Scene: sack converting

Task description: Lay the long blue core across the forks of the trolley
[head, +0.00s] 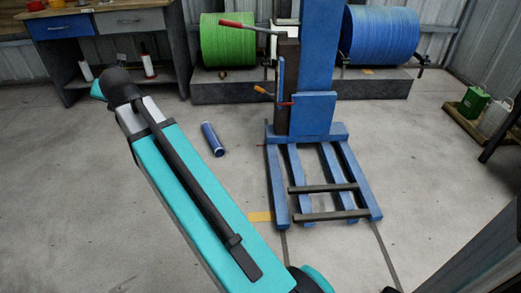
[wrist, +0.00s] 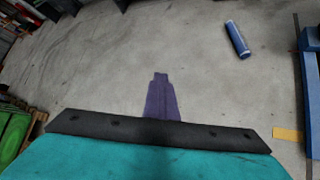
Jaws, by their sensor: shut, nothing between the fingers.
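The blue core (head: 212,139) lies on the concrete floor to the left of the trolley, with a pale end towards me. It also shows in the wrist view (wrist: 237,39), at upper right. The blue trolley (head: 311,114) stands upright, its low forks (head: 275,185) reaching towards me. Two dark bars lie across the forks near their front ends. My gripper (wrist: 160,76) shows in the wrist view with its purple fingers together and empty, pointing at bare floor left of the core. In the head view I cannot make out the gripper; my teal arm covers the lower left.
Green (head: 228,40) and blue (head: 380,34) reels stand behind the trolley on a grey plinth (head: 230,91). A workbench (head: 100,28) is at back left. Cans (head: 474,104) stand on a pallet at right. A yellow floor mark (head: 261,216) lies by the forks. Floor around the core is clear.

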